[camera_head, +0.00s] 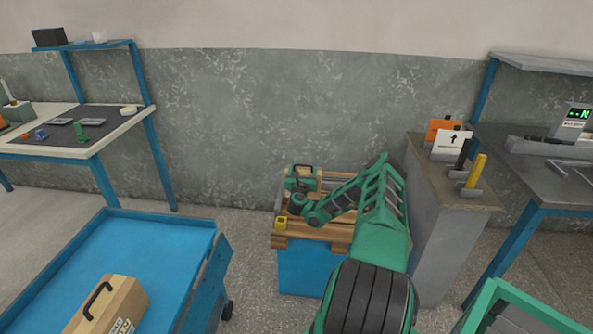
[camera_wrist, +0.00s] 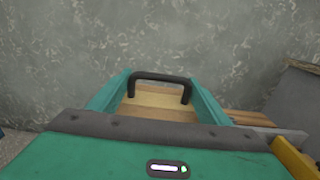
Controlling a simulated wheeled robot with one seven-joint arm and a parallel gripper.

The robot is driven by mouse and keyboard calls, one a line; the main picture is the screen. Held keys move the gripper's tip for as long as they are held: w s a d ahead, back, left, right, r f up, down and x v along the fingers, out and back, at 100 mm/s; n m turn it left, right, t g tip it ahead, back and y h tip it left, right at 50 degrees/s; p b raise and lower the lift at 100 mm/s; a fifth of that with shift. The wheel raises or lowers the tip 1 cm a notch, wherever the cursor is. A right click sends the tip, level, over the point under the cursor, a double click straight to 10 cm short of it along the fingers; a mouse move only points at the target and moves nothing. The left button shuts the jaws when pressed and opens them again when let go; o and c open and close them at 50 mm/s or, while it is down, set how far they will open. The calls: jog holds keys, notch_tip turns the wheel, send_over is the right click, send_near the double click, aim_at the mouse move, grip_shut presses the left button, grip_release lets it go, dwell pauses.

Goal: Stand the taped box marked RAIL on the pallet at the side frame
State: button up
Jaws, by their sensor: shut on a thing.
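My gripper (camera_head: 302,184) is over the wooden pallet (camera_head: 313,232) in the head view, with its green fingers shut on a tan box with a black handle. In the wrist view the box's tan top (camera_wrist: 150,113) and handle show between the fingers. The fingers and wrist hide most of this box, so no marking or tape is readable. I cannot tell whether its base touches the pallet. A grey upright edge (camera_head: 278,199) at the pallet's left may be the side frame.
A yellow block (camera_head: 281,223) sits at the pallet's front left corner. Another brown box (camera_head: 118,297) with a black handle lies on the blue cart (camera_head: 160,228) at left. A grey cabinet (camera_head: 445,220) stands close on the right, and the wall is behind.

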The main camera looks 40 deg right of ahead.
aim_at(303, 174)
jog(key=shift+d+f, duration=0.1)
jog(key=shift+f, duration=1.8)
jog(key=o, duration=2.1)
jog(key=shift+f, duration=0.1)
jog(key=shift+c, duration=0.2)
jog(key=shift+a, duration=0.2)
